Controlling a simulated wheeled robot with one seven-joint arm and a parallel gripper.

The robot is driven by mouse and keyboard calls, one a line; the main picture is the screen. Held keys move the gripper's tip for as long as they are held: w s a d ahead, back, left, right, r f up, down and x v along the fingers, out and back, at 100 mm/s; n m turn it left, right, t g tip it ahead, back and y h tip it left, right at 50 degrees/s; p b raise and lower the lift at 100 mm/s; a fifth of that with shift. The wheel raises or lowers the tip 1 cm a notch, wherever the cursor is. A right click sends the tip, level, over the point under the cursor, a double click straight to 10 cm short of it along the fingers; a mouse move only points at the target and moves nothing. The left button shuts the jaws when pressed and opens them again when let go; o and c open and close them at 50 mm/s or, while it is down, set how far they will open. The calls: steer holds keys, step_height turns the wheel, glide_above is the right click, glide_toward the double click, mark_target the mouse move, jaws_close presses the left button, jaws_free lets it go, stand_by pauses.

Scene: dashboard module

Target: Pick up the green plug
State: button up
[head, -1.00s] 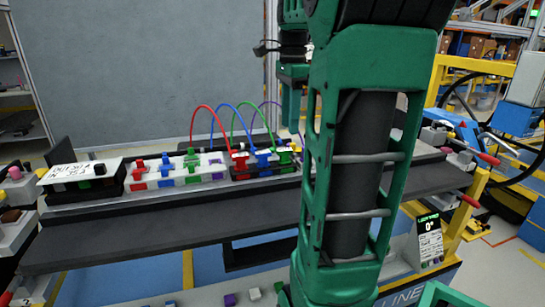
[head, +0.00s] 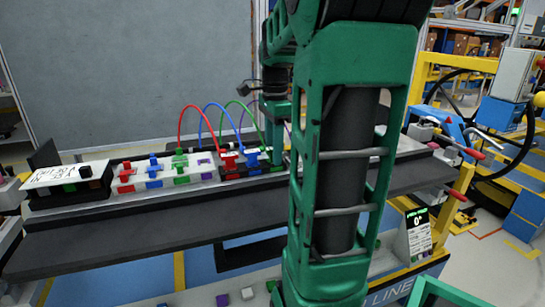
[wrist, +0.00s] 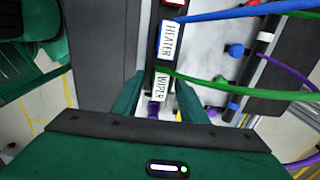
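The green cable (head: 238,106) arcs over to the right end of the dark connector block (head: 232,171), beside red and blue plugs. The green plug at that end is mostly hidden behind my gripper in the head view. In the wrist view the green cable (wrist: 215,79) runs from beside the WIPER label (wrist: 161,84), and the plug body is not clearly visible. My gripper (wrist: 162,88) is open, with one finger on each side of the WIPER label. In the head view my gripper (head: 277,150) points down at the block's right end.
The blue plug (head: 252,158) with its cable stands close on the left, near the HEATER label (wrist: 172,40). A white block (head: 160,188) with red, blue, green and purple pieces lies further left. Purple cable (wrist: 285,72) runs nearby. The dark front ledge (head: 120,235) is clear.

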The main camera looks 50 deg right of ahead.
steer(key=shift+c, duration=0.3)
jaws_close()
steer(key=shift+r, duration=0.5)
steer(key=r, duration=0.3)
steer(key=shift+a+r, duration=0.3)
steer(key=shift+a, duration=0.05)
steer(key=s+a+r, duration=0.1)
steer(key=a+r, duration=0.5)
steer(key=a, duration=0.5)
steer(key=shift+s+r, duration=0.2)
steer(key=shift+s, duration=0.05)
